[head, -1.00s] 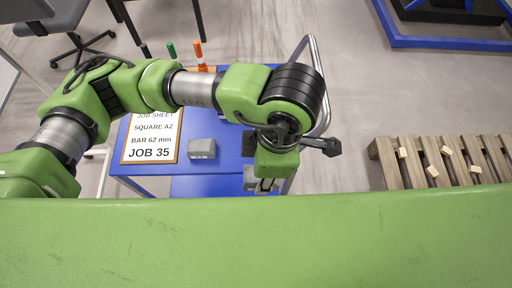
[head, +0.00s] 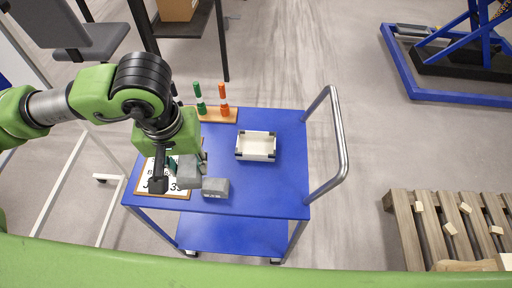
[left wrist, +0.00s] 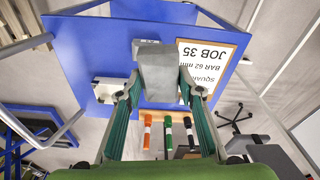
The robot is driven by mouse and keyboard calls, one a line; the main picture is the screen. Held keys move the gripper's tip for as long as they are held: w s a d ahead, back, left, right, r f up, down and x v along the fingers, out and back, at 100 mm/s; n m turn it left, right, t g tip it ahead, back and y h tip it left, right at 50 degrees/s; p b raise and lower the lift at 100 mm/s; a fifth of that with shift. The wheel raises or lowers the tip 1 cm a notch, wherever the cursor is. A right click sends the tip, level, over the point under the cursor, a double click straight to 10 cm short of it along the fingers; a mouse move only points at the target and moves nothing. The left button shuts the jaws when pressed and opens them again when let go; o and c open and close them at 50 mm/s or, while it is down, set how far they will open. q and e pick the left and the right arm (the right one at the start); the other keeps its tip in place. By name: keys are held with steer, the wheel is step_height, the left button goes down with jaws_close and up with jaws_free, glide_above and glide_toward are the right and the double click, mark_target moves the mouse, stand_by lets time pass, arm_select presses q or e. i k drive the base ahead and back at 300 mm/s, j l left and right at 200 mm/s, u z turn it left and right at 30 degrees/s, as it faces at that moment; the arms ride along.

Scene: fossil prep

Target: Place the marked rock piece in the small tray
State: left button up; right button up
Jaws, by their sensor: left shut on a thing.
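My left gripper (head: 184,163) is shut on a grey rock piece (head: 189,175), held over the job sheet. In the left wrist view the same rock piece (left wrist: 157,72) sits between the two green-padded fingers of my left gripper (left wrist: 159,80). I cannot make out a clear mark on the held piece. The small white tray (head: 256,156), with dark corners, stands empty on the cart to the right and behind; a finger partly hides it in the wrist view. My right gripper is not in view.
The blue cart (head: 285,180) has free top around the tray and a metal handle (head: 342,150) at right. Green and orange markers stand in a wooden holder (head: 218,114) behind. The job sheet (head: 143,182) lies at left. A pallet (head: 430,235) stands at far right.

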mark_target(256, 148)
steer(key=l+u, duration=0.2)
steer(key=l, duration=0.35)
steer(key=l+u, duration=0.2)
steer(key=l, duration=0.4)
steer(key=i+l+u, duration=0.15)
steer(key=l, duration=0.15)
steer(key=i+l+u, duration=0.15)
steer(key=l, duration=0.15)
steer(key=i+l+u, duration=0.15)
steer(key=l, duration=0.15)
steer(key=i+l+u, duration=0.15)
steer(key=l, duration=0.15)
steer(key=k, duration=0.05)
